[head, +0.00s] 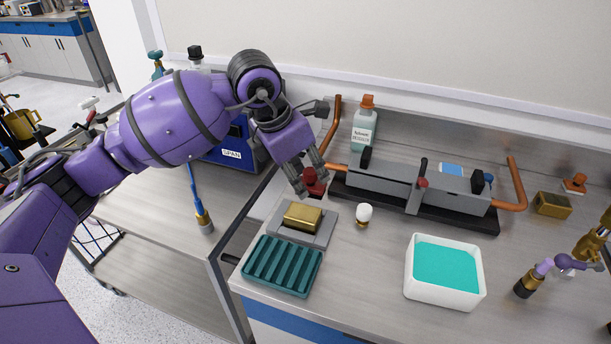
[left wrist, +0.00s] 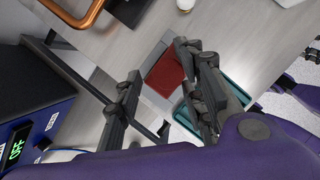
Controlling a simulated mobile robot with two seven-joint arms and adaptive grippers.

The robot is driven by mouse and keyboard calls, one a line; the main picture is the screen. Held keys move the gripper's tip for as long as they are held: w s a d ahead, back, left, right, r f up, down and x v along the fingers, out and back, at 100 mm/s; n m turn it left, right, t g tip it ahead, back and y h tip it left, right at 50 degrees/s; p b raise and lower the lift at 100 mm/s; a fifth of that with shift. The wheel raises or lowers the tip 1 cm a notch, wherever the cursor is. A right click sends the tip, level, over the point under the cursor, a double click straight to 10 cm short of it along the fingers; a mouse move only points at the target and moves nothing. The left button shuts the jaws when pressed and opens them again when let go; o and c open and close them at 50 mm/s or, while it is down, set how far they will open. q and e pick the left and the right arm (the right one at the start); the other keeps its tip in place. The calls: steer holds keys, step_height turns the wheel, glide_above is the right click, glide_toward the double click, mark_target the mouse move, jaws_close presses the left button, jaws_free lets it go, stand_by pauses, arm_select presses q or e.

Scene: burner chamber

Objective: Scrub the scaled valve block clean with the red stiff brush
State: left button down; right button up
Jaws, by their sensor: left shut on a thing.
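My left gripper (head: 307,186) is shut on the red brush (head: 315,180), above the back edge of a grey plate. In the left wrist view the red brush (left wrist: 167,75) shows between the fingers of the left gripper (left wrist: 158,62). A gold-coloured block (head: 303,217), which looks like the valve block, sits on the grey plate (head: 318,238) just in front of the brush. Brush and block look apart in the head view. The brush hides the block in the left wrist view. My right gripper is not in view.
A teal ribbed tray (head: 283,266) lies in front of the plate. A white tub with teal filling (head: 409,270) and a small white-topped bulb (head: 364,213) stand to the right. A grey burner assembly with copper pipes (head: 414,187) and a reagent bottle (head: 364,128) are behind.

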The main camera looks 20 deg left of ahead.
arm_select(q)
steer(key=shift+f, duration=0.3)
steer(key=shift+w+a+f, duration=0.1)
steer(key=shift+w+f, duration=0.05)
steer(key=shift+f, duration=0.2)
steer(key=shift+f+b, duration=0.55)
steer(key=shift+f, duration=0.15)
steer(key=shift+f+b, duration=0.4)
steer(key=shift+f, duration=0.4)
step_height(320, 180, down, 3)
steer(key=shift+r+b, duration=0.2)
steer(key=shift+b, duration=0.35)
steer(key=shift+a+r, duration=0.2)
steer(key=shift+a, duration=1.4)
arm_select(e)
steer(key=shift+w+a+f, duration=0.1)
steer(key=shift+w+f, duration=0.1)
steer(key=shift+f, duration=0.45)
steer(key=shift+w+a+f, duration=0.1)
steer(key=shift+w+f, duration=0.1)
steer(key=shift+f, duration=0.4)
